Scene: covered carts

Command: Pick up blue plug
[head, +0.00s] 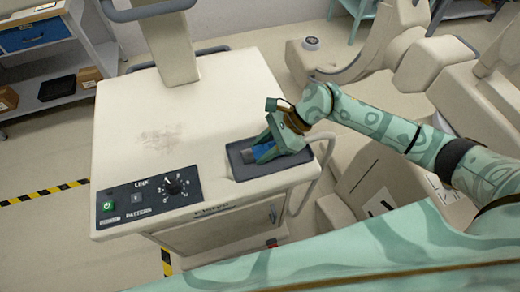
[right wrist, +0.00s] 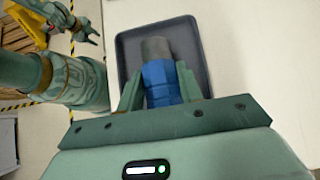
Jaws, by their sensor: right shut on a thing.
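The blue plug (right wrist: 161,82) has a blue body and a grey end, and lies over the dark tray in the right wrist view. It also shows in the head view (head: 262,151), partly hidden by my right gripper. My right gripper (right wrist: 157,85) is shut on its blue body, one finger on each side; in the head view the gripper (head: 266,145) is at the cart top's right side. I cannot tell whether the plug touches the tray floor. My left gripper (right wrist: 75,27) shows small at the upper left of the right wrist view, away from the plug; its jaw state is unclear.
The dark tray (head: 240,173) sits at the front right of the beige cart top (head: 205,120). A control panel (head: 150,198) with a dial is at the front left. A post rises at the back. Shelves (head: 45,50) stand at the far left. The cart top's middle is clear.

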